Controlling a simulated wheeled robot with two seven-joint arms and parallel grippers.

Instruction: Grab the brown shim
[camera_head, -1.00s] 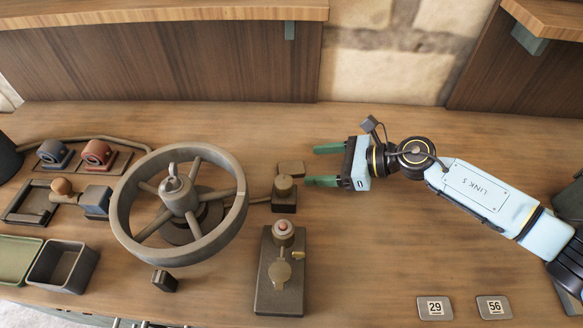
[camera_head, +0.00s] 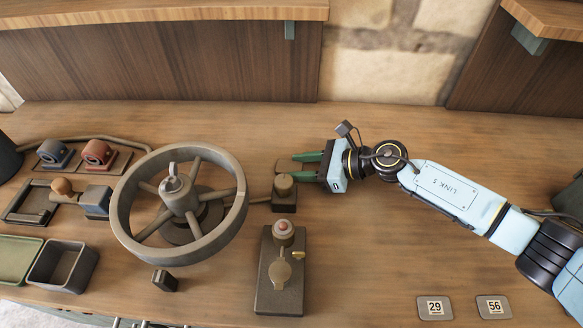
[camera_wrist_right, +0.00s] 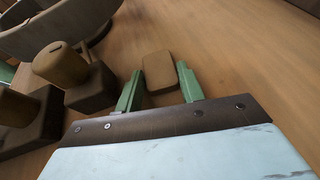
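The brown shim is a small flat tan-brown block (camera_head: 284,166) on the bench, behind the short post on a square base. It also shows in the right wrist view (camera_wrist_right: 158,71). My right gripper (camera_head: 292,168) comes in from the right, low over the bench, with its green fingers apart. In the right wrist view the fingertips (camera_wrist_right: 158,77) stand one on each side of the shim, with small gaps that I cannot judge exactly. In the head view the fingers partly hide the shim. My left gripper is not in view.
The brown post on its square base (camera_head: 284,190) stands close in front of the shim. A large spoked wheel (camera_head: 122,212) is to the left. The bench behind the right gripper is clear.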

